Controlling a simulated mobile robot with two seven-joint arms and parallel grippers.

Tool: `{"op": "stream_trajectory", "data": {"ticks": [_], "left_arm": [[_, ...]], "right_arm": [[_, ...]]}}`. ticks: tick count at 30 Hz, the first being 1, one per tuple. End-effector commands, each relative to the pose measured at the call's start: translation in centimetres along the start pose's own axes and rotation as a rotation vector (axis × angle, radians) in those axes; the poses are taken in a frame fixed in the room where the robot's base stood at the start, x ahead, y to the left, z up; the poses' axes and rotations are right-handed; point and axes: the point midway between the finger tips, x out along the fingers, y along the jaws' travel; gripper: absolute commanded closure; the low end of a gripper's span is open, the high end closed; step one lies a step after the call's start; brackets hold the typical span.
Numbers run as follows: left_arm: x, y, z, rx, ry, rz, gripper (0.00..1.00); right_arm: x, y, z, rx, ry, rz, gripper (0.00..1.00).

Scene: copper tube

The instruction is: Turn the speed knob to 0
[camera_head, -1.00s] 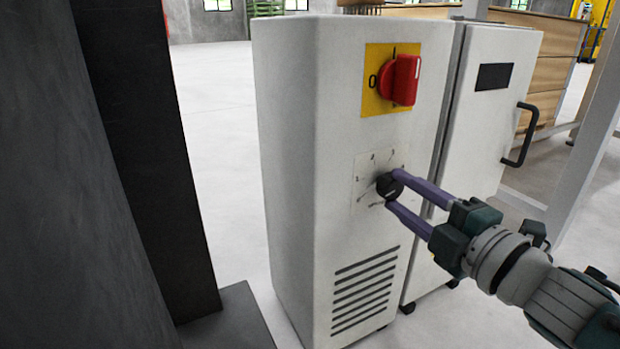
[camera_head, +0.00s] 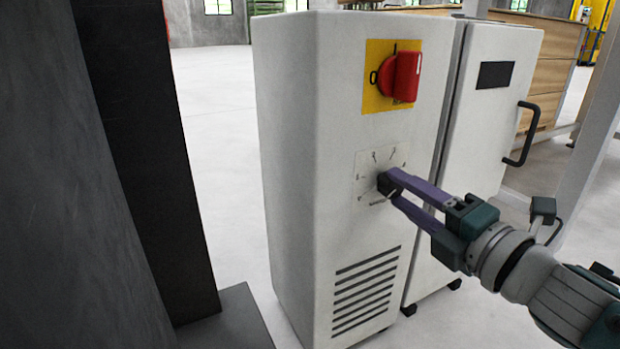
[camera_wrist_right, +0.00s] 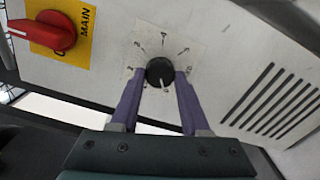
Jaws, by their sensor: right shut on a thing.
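The black round speed knob (camera_wrist_right: 159,72) sits on a pale dial plate (camera_wrist_right: 192,42) with short lines and small numerals, on the front of a white cabinet. The knob also shows in the head view (camera_head: 384,184), partly covered by my fingers. My right gripper (camera_head: 388,184) is shut on the knob, with one purple finger on each side of it, as the right wrist view (camera_wrist_right: 160,76) shows. A white pointer mark on the knob points down in that view, between the fingers. The number it stands at cannot be read. My left gripper is not in view.
A red main switch (camera_head: 407,76) on a yellow plate (camera_head: 374,100) sits above the dial. Vent slots (camera_head: 362,291) lie below it. A second white cabinet with a black handle (camera_head: 523,135) stands to the right. A dark post (camera_head: 150,160) stands at left.

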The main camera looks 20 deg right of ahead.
Motion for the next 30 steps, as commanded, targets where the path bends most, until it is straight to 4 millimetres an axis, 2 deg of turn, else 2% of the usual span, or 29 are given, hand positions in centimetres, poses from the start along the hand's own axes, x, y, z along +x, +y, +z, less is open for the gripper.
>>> {"op": "stream_trajectory", "data": {"ticks": [5, 6, 13, 23, 26, 30], "left_arm": [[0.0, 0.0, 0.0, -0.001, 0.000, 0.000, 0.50], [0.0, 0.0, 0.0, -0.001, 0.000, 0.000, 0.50], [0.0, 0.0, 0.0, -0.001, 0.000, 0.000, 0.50], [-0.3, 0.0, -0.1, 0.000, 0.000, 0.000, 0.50], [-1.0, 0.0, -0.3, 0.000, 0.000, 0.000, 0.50], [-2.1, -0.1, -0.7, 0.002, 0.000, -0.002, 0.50]], "right_arm": [[0.0, 0.0, 0.0, -0.005, 0.001, 0.000, 1.00], [0.0, 0.0, 0.0, -0.005, 0.001, 0.000, 0.51], [0.0, 0.0, 0.0, -0.003, 0.001, 0.000, 0.25], [-0.5, 0.1, 0.0, 0.000, 0.001, -0.001, 0.24], [-1.8, 0.2, 0.0, -0.001, 0.002, -0.003, 0.24], [-4.7, 0.3, 0.1, 0.001, 0.001, -0.005, 0.24]]}}
